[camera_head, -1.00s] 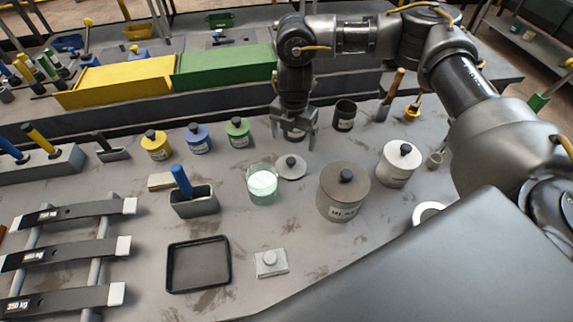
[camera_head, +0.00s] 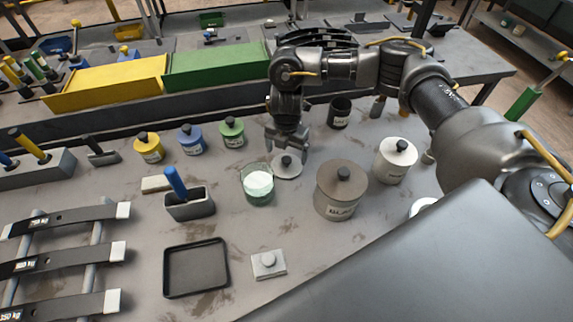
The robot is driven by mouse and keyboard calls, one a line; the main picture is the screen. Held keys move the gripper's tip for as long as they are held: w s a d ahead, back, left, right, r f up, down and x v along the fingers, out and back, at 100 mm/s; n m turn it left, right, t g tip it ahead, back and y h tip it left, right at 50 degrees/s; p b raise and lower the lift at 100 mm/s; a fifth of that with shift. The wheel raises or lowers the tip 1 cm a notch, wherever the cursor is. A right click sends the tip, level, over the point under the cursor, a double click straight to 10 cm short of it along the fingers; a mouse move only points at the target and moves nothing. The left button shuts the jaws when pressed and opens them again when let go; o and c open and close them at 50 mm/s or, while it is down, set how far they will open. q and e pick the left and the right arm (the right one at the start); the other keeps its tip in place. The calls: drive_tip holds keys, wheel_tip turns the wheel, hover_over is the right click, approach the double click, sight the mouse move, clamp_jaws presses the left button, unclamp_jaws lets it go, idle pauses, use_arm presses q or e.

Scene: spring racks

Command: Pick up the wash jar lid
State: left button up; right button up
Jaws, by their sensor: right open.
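A flat round grey lid (camera_head: 285,173) with a dark knob lies on the bench beside an open glass jar (camera_head: 258,192) with pale contents; it looks like the wash jar lid. My right gripper (camera_head: 286,156) is open and points down at this lid, its fingers on either side of the knob in the picture. I cannot tell whether the fingers touch the lid. Nothing is held. My left gripper is not in view.
A large grey-brown lidded jar (camera_head: 335,203) and a white lidded jar (camera_head: 391,168) stand to the right. Small yellow (camera_head: 149,151), blue (camera_head: 191,145) and green (camera_head: 232,137) jars stand to the left. A black tray (camera_head: 196,292) lies in front.

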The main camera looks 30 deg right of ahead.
sight(287, 158)
wheel_tip(287, 158, down, 4)
drive_tip(key=shift+d+f, duration=0.1)
drive_tip(key=shift+f, duration=0.05)
drive_tip(key=shift+s, duration=0.1)
drive_tip(key=shift+c, duration=0.3)
drive_tip(key=c, duration=0.7)
drive_tip(key=shift+o, duration=0.2)
wheel_tip(287, 158, up, 10)
drive_tip(key=shift+r, duration=0.1)
